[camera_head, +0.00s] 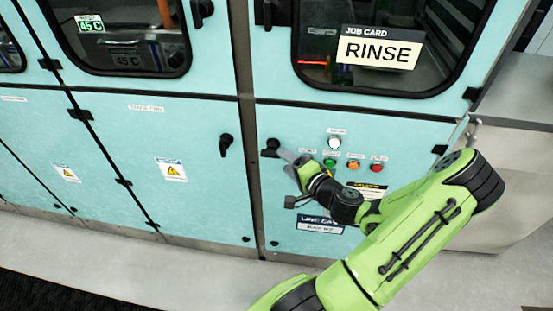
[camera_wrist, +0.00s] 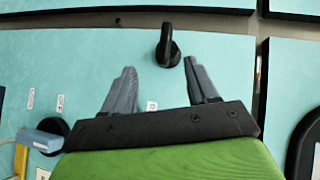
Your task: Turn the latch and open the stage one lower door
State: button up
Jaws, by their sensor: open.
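The pale blue lower right door (camera_head: 285,215) is closed, flush with its frame. Its black latch (camera_head: 270,146) sits near the upper left corner. The wrist view shows the latch (camera_wrist: 167,48) as a round base with a bar pointing to the picture's top. My gripper (camera_head: 289,157) is at the latch from the right, its grey fingers partly covering that spot in the head view. In the wrist view my gripper (camera_wrist: 158,68) is open, and the latch lies just beyond the fingertips, nearer the right finger. I cannot tell whether they touch. No stage one label is readable.
A lit white button (camera_head: 334,142) and green, orange and red buttons (camera_head: 354,164) sit right of the latch, close to my wrist. A neighbouring door labelled stage two (camera_head: 150,140) has its own latch (camera_head: 225,144). A RINSE card (camera_head: 379,52) hangs on the upper window. Grey floor is clear in front.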

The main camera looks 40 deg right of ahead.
jog(key=x, duration=0.2)
jog(key=r+x, duration=0.1)
jog(key=x, duration=0.2)
jog(key=shift+w+d, duration=0.2)
jog(key=shift+w, duration=0.45)
jog(key=shift+f, duration=0.1)
grip_shut()
